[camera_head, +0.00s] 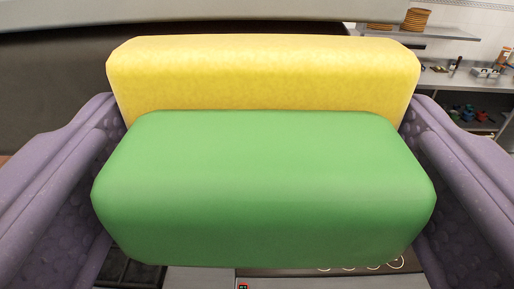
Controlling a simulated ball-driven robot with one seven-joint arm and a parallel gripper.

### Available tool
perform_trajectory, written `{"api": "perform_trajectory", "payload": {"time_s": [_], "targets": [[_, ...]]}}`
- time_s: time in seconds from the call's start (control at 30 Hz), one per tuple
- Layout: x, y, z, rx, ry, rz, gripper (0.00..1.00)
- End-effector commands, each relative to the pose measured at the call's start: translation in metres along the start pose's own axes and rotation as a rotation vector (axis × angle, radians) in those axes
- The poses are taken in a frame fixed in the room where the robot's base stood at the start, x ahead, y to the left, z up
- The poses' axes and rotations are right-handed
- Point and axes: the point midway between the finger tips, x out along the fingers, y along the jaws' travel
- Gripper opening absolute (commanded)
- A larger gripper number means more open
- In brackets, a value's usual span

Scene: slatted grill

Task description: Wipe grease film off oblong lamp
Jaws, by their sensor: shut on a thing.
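A sponge with a green near layer (265,190) and a yellow far layer (262,72) fills the middle of the view. My gripper (264,165) is shut on the sponge, with one purple finger at its left end and one at its right end. The oblong lamp cannot be made out; the sponge hides much of what lies ahead. No grease film can be seen.
A pale grey panel edge (190,18) runs across the top, with a dark surface (50,80) beneath it. Below the sponge, part of an appliance with round dials (372,266) shows.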

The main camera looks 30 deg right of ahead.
Motion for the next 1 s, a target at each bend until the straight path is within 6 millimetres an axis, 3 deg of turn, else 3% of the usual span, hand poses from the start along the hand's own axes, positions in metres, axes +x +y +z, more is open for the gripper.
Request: {"api": "perform_trajectory", "payload": {"time_s": [0.37, 0.8, 1.0], "targets": [[-0.001, 0.003, 0.001, 0.0, -0.001, 0.0, 0.65], [-0.05, 0.002, 0.001, 0.0, 0.001, -0.001, 0.65], [-0.06, 0.002, 0.001, 0.0, 0.0, 0.0, 0.65]]}}
